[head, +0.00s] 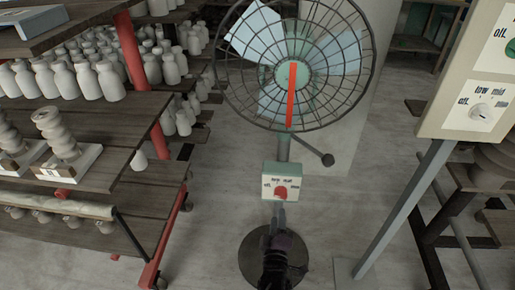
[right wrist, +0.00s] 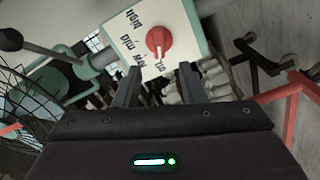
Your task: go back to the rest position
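A standing fan (head: 293,75) has a cream control box (head: 281,181) on its pole, with a red knob (head: 281,192). The knob (right wrist: 158,42) and its printed labels also show in the right wrist view, upside down. A pale mark on the knob is visible, but which label it points to is hard to tell. My right gripper (head: 279,213) is just in front of the box, below the knob in the head view. In the right wrist view its two fingers (right wrist: 160,70) are apart with nothing between them, and the knob lies beyond the tips. My left gripper is not in view.
Wooden shelves (head: 75,190) with red posts (head: 133,50) and many pale bottles stand at left. A sign panel (head: 470,105) with dials on a grey post (head: 400,210) stands at right, near a dark rack. Floor between is open around the round fan base (head: 252,255).

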